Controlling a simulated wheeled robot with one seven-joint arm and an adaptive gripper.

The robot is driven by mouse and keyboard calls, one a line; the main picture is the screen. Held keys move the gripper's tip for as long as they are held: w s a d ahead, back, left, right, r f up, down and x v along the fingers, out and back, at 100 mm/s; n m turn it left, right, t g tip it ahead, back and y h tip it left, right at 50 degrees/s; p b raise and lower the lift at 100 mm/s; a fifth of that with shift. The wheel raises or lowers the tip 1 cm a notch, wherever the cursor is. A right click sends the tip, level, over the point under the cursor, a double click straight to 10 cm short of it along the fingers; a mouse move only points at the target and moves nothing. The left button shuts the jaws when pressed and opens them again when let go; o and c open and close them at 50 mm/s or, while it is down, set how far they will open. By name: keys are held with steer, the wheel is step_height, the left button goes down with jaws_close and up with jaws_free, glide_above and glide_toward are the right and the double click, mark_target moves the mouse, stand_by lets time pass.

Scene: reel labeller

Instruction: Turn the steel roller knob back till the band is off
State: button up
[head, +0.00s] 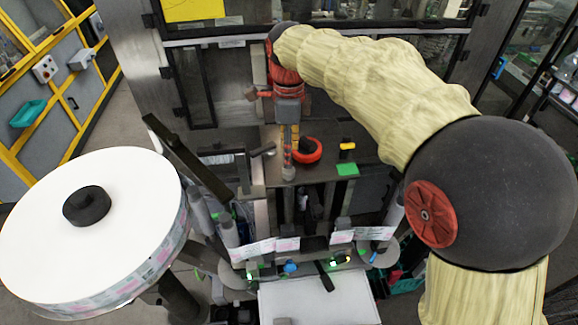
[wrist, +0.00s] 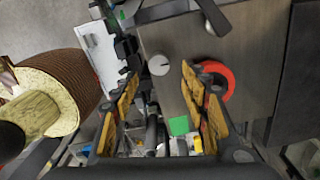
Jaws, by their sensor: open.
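The steel roller knob (wrist: 159,65) shows in the wrist view as a small round grey cap with a mark on its face. It lies between the tips of my gripper (wrist: 158,74) in that picture, with a gap on each side. My gripper is open and empty, with orange-yellow finger pads. In the head view the knob (head: 288,174) is a small grey disc just below the tips of my gripper (head: 289,158). I cannot tell the height gap between tips and knob. I cannot make out a band for certain.
A red ring (head: 315,152) with a black centre sits close right of my gripper. A green pad (head: 347,169) and a black-and-yellow part (head: 347,146) lie further right on the dark plate. A large white label reel (head: 130,215) stands at left. Label strips (head: 287,244) cross the front.

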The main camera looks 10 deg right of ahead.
mark_target(288, 175)
step_height(288, 175, down, 7)
steer(key=shift+r, duration=0.2)
steer(key=shift+s, duration=0.1)
steer(key=shift+c, duration=0.8)
steer(key=c, duration=1)
